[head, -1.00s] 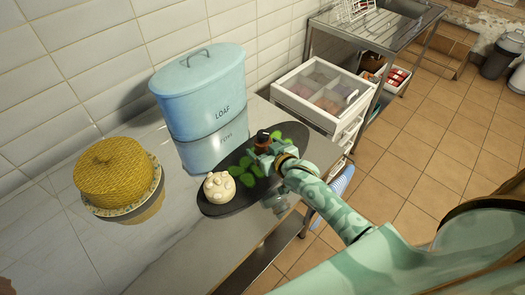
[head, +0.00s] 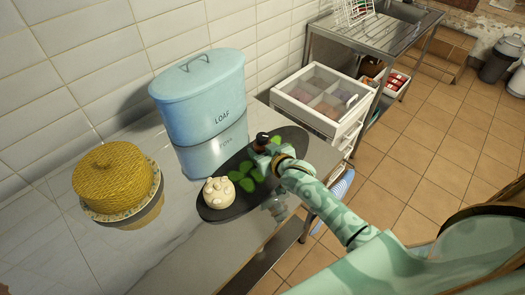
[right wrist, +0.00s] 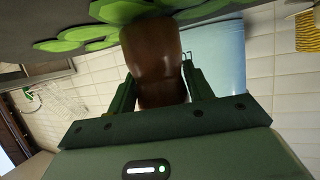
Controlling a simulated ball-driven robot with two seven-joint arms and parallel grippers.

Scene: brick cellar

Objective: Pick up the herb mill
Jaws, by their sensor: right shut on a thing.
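The herb mill (head: 262,138), brown with a dark top, is upright over the far end of a dark oval board (head: 232,213) on the counter. My right gripper (head: 265,153) is around it, and its fingers hide part of the mill. In the right wrist view the mill's brown body (right wrist: 154,58) sits between the two green fingers of the gripper (right wrist: 158,85), which are shut on it. Its end meets the dark board in that view; I cannot tell whether it touches. My left gripper is not in view.
Green leaves (head: 247,185) and a cream knobbly item (head: 218,192) lie on the board. A blue loaf bin (head: 200,95) stands behind it, close to the mill. A yellow woven dome (head: 115,177) is at left. A drawer unit (head: 320,100) stands beyond the counter's end.

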